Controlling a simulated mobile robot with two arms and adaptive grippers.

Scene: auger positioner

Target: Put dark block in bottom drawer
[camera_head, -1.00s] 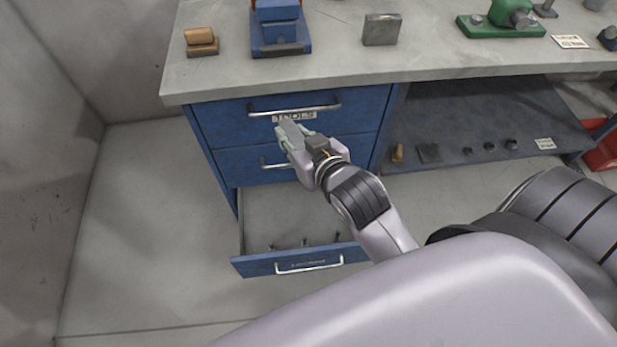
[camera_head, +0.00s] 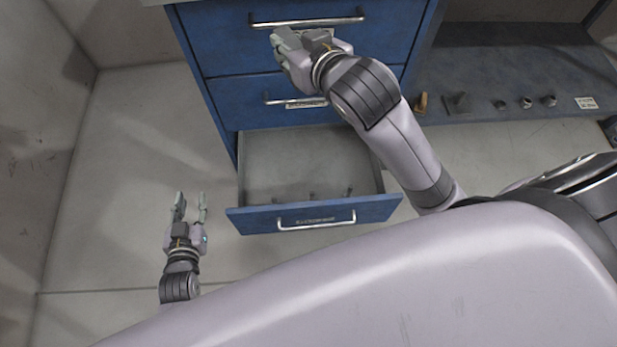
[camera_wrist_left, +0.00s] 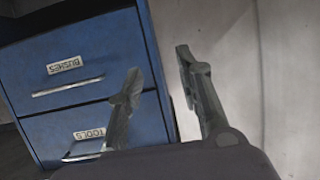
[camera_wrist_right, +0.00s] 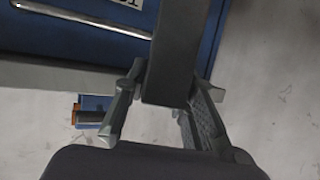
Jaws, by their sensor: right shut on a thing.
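The dark block (camera_wrist_right: 172,55) is a long dark grey bar between the fingers of my right gripper (camera_wrist_right: 165,110) in the right wrist view. My right gripper (camera_head: 287,42) is shut on it, and in the head view it is in front of the top drawer, just below that handle. The bottom drawer (camera_head: 245,222) is pulled out below it, with a blue front and a grey inside. My left gripper (camera_head: 190,200) is open and empty, left of the open drawer. Its spread fingers also show in the left wrist view (camera_wrist_left: 160,75).
The top drawer (camera_head: 225,45) and middle drawer (camera_head: 235,100) are closed. Several small pegs (camera_head: 312,194) show inside the bottom drawer near its front. A dark lower shelf (camera_head: 500,80) with small parts is at right. The floor left of the cabinet is clear.

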